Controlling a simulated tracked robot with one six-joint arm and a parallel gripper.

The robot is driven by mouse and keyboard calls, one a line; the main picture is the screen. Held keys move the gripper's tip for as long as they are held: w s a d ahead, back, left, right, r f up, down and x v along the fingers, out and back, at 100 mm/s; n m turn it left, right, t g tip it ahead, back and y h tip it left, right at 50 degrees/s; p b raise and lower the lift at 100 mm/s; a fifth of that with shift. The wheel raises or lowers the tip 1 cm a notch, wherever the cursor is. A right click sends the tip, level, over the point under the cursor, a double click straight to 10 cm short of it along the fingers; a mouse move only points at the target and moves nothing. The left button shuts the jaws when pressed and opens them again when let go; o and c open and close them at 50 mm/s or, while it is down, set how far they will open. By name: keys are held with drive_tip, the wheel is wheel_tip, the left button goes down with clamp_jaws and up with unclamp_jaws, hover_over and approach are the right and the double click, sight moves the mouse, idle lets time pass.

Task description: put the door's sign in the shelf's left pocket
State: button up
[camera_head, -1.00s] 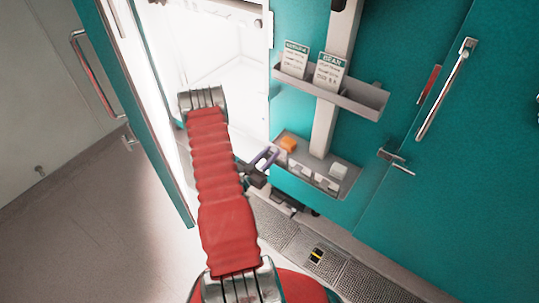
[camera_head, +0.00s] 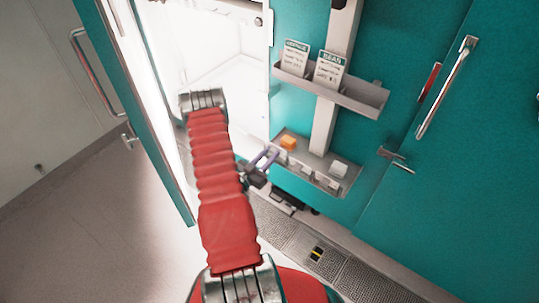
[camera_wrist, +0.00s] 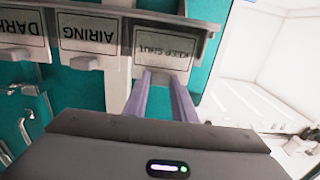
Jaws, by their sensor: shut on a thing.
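My gripper (camera_head: 268,157) is at the left end of the lower shelf (camera_head: 318,178), left of the open chamber's wall panel centre. In the wrist view its two purple fingers (camera_wrist: 164,80) are shut on the lower edge of the KEEP SHUT sign (camera_wrist: 165,52), a pale card that appears upside down. The sign is up against the shelf's front edge, at the right of the row in the wrist view. Beside it are the AIRING sign (camera_wrist: 90,33) and the DARK sign (camera_wrist: 22,28). I cannot tell how deep the KEEP SHUT sign sits in its pocket.
The upper shelf (camera_head: 358,98) holds two cards, one reading BEAN (camera_head: 330,68). The teal door (camera_head: 150,120) stands open at the left.

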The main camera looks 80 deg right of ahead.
drive_tip(key=shift+f, duration=0.25)
idle(0.3)
drive_tip(key=o, duration=1.2)
drive_tip(key=shift+c, duration=0.2)
drive_tip(key=v, duration=0.7)
drive_tip(key=shift+a, duration=0.25)
idle(0.4)
drive_tip(key=shift+w+f, duration=0.1)
drive_tip(key=shift+w, duration=0.05)
idle(0.6)
